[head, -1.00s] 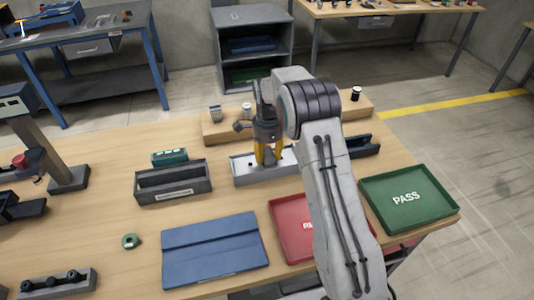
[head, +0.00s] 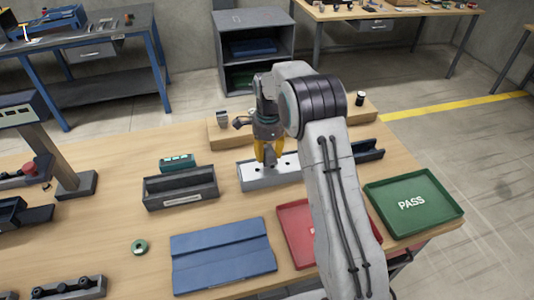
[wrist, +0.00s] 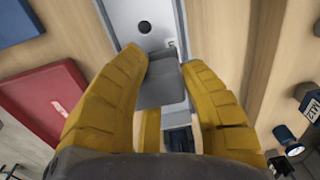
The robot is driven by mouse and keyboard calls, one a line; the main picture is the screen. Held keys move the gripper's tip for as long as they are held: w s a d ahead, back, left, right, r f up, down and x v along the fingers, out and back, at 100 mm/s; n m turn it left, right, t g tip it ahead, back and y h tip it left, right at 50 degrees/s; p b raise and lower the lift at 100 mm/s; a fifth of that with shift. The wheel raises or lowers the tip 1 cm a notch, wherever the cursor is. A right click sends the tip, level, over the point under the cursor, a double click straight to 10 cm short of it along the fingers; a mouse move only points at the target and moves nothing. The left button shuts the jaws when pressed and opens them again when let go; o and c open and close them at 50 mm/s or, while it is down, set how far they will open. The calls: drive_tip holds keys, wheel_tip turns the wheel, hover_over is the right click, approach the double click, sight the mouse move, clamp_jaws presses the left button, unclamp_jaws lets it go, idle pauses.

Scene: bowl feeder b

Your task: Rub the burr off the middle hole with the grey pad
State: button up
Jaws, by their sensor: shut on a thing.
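My gripper (head: 267,160) has yellow fingers and is over the pale metal part (head: 250,181), which lies along the table. In the wrist view, the fingers (wrist: 165,72) are shut on the grey pad (wrist: 160,90), a small block with a stepped shape. The pad is over the part's pale top face (wrist: 142,9); I cannot tell whether it touches. One dark round hole (wrist: 145,27) shows clear of the pad. The middle hole and any burr cannot be made out; pad and fingers hide part of the face.
A dark open bin (head: 180,190) and a teal box (head: 177,162) stand left of the part. A wooden block (head: 218,134) stands behind it. A blue mat (head: 222,255), a red tray (head: 297,232) and a green PASS tray (head: 412,202) lie in front and right.

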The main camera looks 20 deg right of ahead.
drive_tip(key=shift+r+p, duration=1)
drive_tip(key=shift+r, duration=1.1)
drive_tip(key=shift+r+p, duration=2.35)
drive_tip(key=shift+r, duration=0.65)
drive_tip(key=shift+f, duration=0.1)
wheel_tip(320, 180, down, 5)
drive_tip(key=b, duration=0.4)
drive_tip(key=shift+r+b, duration=0.2)
drive_tip(key=shift+b, duration=0.2)
drive_tip(key=shift+r, duration=0.1)
